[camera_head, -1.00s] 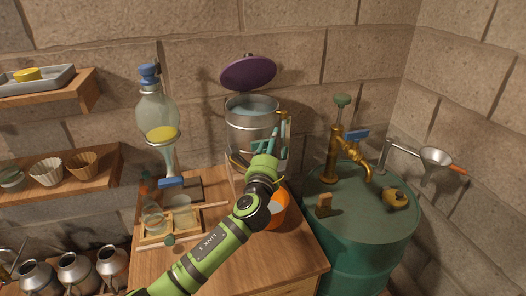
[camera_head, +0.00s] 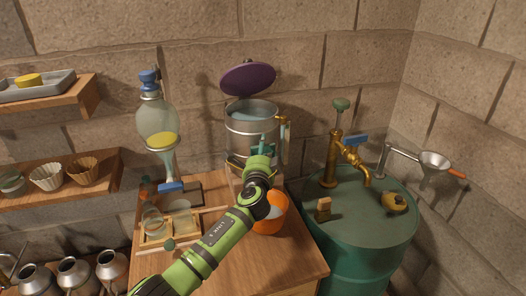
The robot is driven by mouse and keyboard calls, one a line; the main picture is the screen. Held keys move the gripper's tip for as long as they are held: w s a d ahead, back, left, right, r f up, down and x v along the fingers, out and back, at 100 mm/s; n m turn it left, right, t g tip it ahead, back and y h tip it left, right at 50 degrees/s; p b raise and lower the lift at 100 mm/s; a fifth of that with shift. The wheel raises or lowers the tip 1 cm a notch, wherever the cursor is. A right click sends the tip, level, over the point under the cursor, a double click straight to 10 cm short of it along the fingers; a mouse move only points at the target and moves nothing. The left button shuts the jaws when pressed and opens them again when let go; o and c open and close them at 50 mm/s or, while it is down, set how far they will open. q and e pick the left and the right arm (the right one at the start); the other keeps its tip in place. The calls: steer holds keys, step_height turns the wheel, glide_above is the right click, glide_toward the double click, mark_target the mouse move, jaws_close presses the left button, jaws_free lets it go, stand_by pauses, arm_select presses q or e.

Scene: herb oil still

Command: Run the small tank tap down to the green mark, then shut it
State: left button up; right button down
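The small metal tank (camera_head: 252,118) stands on the wooden cabinet with its purple lid raised. Liquid shows inside it. A sight tube with a brass top (camera_head: 283,124) runs up its right side; I cannot make out the green mark. My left gripper (camera_head: 262,144) is at the tank's lower front, its teal fingers pointing up at the wall. The arm and gripper hide the tap, and I cannot tell whether the fingers are open or shut. An orange bucket (camera_head: 270,218) stands below, partly behind my arm, with pale contents showing. My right gripper is not in view.
A glass separating funnel (camera_head: 158,122) with a yellow layer and blue tap hangs left of the tank. A wooden tray (camera_head: 155,240) with glass jars sits below it. A green drum (camera_head: 355,235) with a brass pump (camera_head: 334,158) stands to the right. The cabinet's front top (camera_head: 265,262) is clear.

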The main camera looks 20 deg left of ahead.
arm_select(q)
steer(key=c, duration=1.2)
steer(key=shift+o, duration=0.2)
steer(key=shift+f+y+b, duration=0.1)
steer(key=shift+y+b, duration=0.2)
steer(key=shift+b, duration=0.2)
steer(key=n+g+y+b, duration=0.2)
steer(key=n+y+b, duration=0.1)
steer(key=b, duration=0.2)
steer(key=n+g+y+b, duration=0.2)
steer(key=n+y+b, duration=0.1)
steer(key=b, duration=0.3)
steer(key=shift+f+y, duration=0.15)
steer(key=shift+y, duration=0.65)
steer(key=shift+r+n+g+y+b, duration=0.25)
steer(key=shift+n+g+y+b, duration=0.45)
steer(key=shift+b, duration=0.5)
steer(key=o, duration=1.2)
steer(key=shift+c, duration=0.2)
